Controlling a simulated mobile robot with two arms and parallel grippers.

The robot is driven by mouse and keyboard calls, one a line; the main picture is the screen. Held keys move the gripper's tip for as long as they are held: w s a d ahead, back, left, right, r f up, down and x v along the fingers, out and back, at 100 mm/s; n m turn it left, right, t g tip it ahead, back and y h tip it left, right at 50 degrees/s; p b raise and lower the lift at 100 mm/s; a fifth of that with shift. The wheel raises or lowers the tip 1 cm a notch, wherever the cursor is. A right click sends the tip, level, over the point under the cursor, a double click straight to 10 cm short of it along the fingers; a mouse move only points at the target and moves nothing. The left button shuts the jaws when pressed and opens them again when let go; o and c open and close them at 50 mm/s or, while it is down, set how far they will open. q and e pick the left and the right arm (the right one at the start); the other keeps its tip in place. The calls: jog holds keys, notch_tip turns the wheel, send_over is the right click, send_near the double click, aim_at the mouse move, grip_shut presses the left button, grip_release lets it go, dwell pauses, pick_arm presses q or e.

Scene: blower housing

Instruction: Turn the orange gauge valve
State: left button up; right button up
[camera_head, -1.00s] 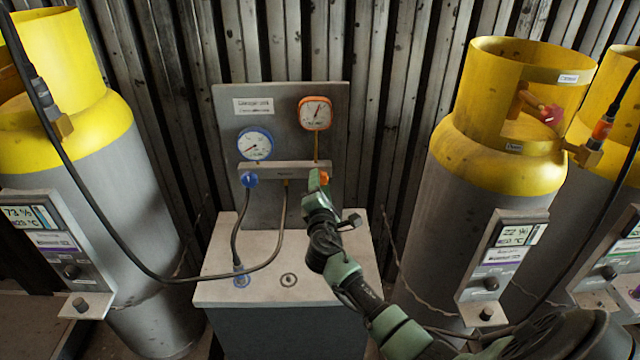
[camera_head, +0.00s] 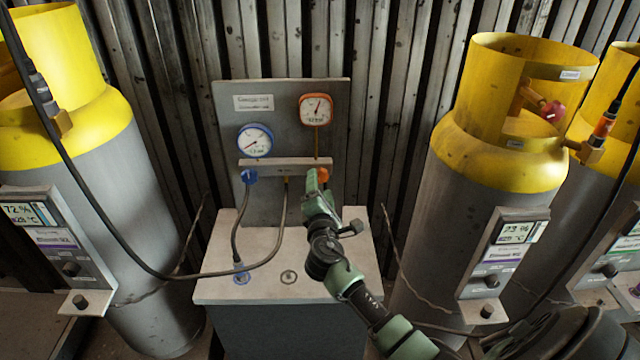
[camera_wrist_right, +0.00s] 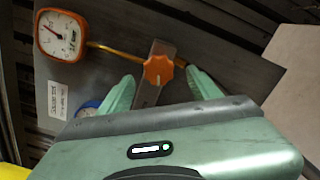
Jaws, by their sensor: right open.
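The orange gauge valve (camera_head: 323,175) is a small knob at the right end of the grey manifold bar, below the orange-rimmed gauge (camera_head: 315,109). In the right wrist view the orange knob (camera_wrist_right: 158,71) lies between the two green fingertips, with a gap on each side. My right gripper (camera_head: 314,181) is open at the knob and partly hides it in the head view; its fingers also show in the right wrist view (camera_wrist_right: 160,88). The orange-rimmed gauge also shows in the wrist view (camera_wrist_right: 61,36). My left gripper is not in view.
A blue gauge (camera_head: 255,141) and blue valve (camera_head: 249,176) sit left on the same panel (camera_head: 225,110). A hose (camera_head: 170,278) loops across in front from the left. Yellow-topped cylinders stand at left (camera_head: 120,180) and right (camera_head: 445,215).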

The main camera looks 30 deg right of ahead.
jog(key=v, duration=0.5)
jog(key=shift+s+b, duration=0.15)
jog(key=shift+b, duration=0.25)
